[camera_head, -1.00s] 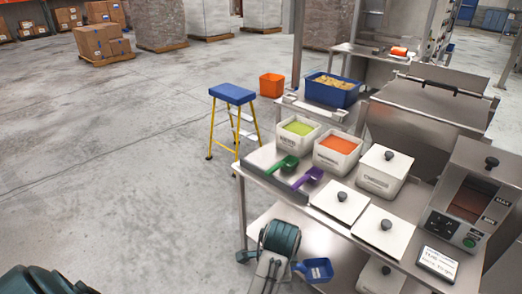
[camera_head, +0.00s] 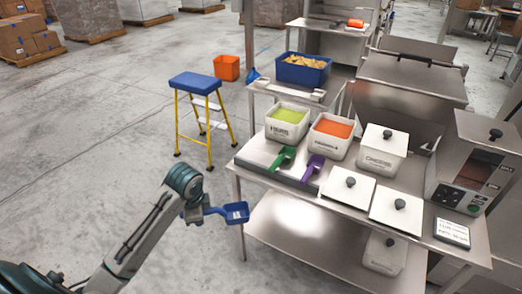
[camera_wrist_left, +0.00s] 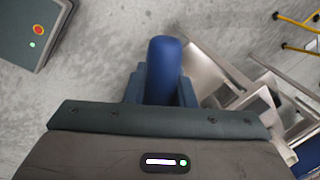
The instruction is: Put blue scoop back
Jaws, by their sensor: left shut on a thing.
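The blue scoop (camera_head: 236,212) is held by my left gripper (camera_head: 196,213), off the left front corner of the steel table, over the floor. Its bowl points right, toward the table. In the left wrist view the blue handle (camera_wrist_left: 165,70) sits between the two jaws (camera_wrist_left: 162,90), which are shut on it. A green scoop (camera_head: 284,157) and a purple scoop (camera_head: 312,168) lie on the table in front of the tubs. My right gripper is not in view.
A blue bin (camera_head: 303,75) stands behind. A blue-topped step stool (camera_head: 196,83) and an orange bin (camera_head: 227,68) stand left.

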